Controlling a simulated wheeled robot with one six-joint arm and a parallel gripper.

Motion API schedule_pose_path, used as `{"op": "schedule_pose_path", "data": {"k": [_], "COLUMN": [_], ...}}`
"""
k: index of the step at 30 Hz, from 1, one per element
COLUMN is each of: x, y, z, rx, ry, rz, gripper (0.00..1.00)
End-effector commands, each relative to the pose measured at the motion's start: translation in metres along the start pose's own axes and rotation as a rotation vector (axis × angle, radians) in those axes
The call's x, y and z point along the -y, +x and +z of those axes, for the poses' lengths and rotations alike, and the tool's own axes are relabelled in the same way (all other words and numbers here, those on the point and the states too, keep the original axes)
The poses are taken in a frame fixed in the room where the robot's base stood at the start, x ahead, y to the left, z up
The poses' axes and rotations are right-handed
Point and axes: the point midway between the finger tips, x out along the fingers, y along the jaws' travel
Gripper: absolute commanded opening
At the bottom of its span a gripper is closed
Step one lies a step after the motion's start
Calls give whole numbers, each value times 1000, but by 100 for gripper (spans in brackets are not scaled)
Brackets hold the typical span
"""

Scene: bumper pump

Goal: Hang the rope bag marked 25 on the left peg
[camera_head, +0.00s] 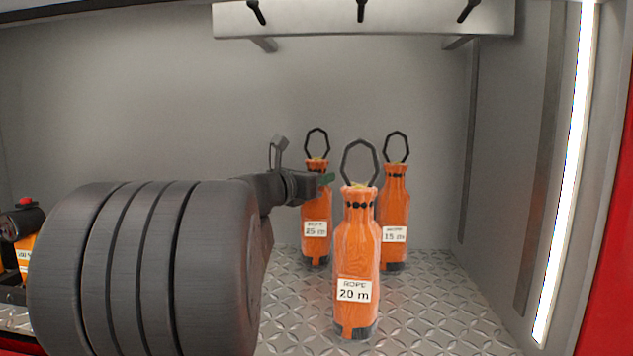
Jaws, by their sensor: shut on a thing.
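The orange rope bag marked 25 m (316,247) is upright at the back left of the three bags, its dark loop pointing up. Its base appears to be at the floor; I cannot tell if it is touching. My gripper (324,179) comes in from the left and is shut on the bag's neck, just below the loop. The left peg (257,12) is a dark, bare peg on the pale rail (310,20) at the top, above and left of the bag.
The 20 m bag (357,260) stands in front and to the right. The 15 m bag (394,215) stands behind it at the right. The middle peg (361,10) and right peg (468,10) are bare. Free wall lies between bags and rail.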

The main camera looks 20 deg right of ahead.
Motion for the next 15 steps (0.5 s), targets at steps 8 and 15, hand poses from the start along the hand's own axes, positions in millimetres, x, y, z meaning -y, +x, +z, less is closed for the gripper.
{"op": "schedule_pose_path", "data": {"k": [8, 15], "x": [0, 0], "y": [0, 0], "z": [-2, -6], "rx": [5, 1], "ry": [1, 0], "rz": [0, 0], "gripper": [0, 47]}}
